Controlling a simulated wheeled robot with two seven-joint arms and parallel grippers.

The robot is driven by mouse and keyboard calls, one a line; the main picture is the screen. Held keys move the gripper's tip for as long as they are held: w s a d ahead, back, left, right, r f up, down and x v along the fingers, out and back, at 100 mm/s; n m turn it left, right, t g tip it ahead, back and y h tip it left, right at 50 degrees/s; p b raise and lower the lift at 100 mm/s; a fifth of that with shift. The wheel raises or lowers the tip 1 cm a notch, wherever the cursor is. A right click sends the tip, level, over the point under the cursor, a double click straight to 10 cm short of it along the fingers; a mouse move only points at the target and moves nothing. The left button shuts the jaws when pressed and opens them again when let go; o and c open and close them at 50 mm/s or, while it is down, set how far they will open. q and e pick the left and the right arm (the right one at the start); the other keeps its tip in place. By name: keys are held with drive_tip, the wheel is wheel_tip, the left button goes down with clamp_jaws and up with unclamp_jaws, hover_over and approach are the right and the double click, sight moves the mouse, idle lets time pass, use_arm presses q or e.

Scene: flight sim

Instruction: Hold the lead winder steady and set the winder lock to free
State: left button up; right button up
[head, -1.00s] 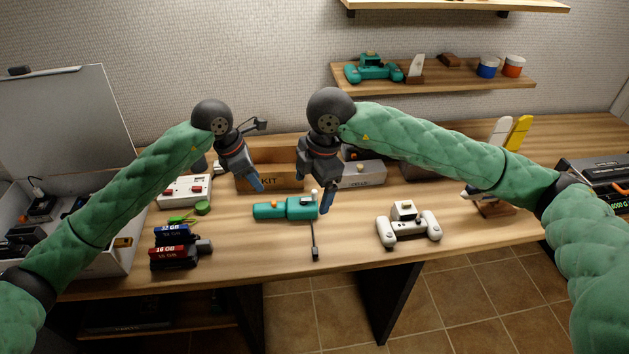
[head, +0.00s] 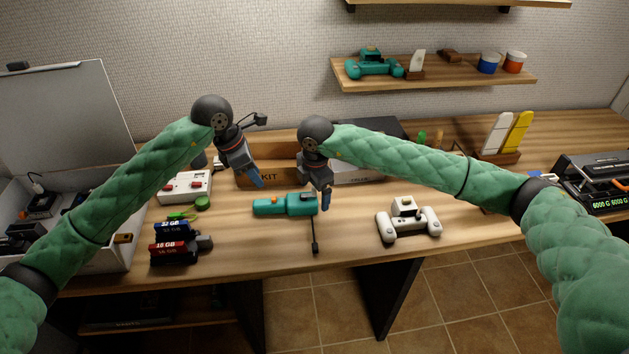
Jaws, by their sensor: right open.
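The lead winder is most likely the teal device (head: 270,206) lying on the wooden table in the middle. A thin dark lead (head: 314,230) with a small black end runs from its right end toward the front edge. The winder lock cannot be made out clearly. My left gripper (head: 257,182) points down above and behind the teal body, apart from it; whether its fingers are open is unclear. My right gripper (head: 326,198) is open, pointing down at the right end of the teal body and partly hiding it; contact cannot be told.
A wooden KIT box (head: 255,178) and a grey box (head: 355,174) stand behind. A white controller (head: 408,222) lies to the right. Red and blue cartridges (head: 172,247) and a white box (head: 184,187) are on the left. The table between winder and controller is clear.

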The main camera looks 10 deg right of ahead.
drive_tip(key=shift+f, duration=1.35)
